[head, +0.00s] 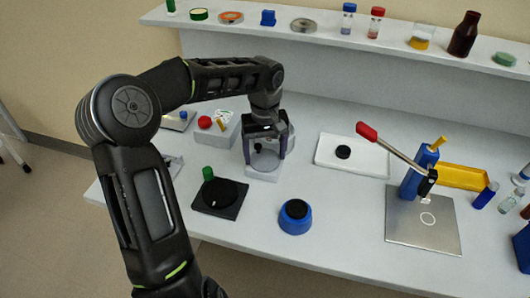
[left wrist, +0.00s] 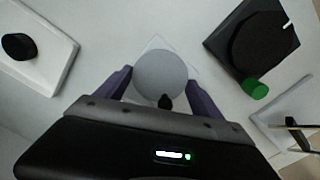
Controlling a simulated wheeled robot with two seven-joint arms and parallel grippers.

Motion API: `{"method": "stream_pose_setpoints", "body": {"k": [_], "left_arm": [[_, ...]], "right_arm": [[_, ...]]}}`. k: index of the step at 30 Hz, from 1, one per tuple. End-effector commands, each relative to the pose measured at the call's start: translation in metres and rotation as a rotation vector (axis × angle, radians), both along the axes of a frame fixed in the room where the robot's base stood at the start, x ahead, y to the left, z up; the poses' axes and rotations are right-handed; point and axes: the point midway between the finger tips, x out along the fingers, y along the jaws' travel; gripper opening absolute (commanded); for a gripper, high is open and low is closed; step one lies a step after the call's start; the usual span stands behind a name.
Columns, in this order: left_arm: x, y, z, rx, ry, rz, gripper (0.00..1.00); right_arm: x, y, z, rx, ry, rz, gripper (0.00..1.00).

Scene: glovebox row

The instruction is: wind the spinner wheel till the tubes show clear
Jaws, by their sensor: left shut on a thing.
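My left gripper (head: 266,150) reaches down onto a small pale device (head: 262,174) near the middle left of the bench. In the left wrist view, a round grey wheel (left wrist: 160,74) with a small black knob (left wrist: 165,102) at its near edge lies between the two purple fingers of the left gripper (left wrist: 160,82). The fingers are shut on the wheel, one on each side; exact contact is hard to see. I take this to be the spinner wheel. Its tubes cannot be made out, so whether they look clear does not show. My right gripper is not in view.
Close by stand a black turntable (head: 219,211) with a green knob (head: 208,173), a blue pot (head: 295,224) and a box with a red cap (head: 205,122). A white tray (head: 370,162) and a lever press (head: 411,182) lie to the right. The front middle is clear.

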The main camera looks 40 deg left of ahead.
Motion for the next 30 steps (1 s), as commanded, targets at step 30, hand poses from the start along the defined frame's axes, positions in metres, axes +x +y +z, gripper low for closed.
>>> {"method": "stream_pose_setpoints", "body": {"k": [30], "left_arm": [[0.0001,-0.0002,0.0011,0.001,0.001,-0.189,0.37]], "right_arm": [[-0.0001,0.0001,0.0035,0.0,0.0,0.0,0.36]]}}
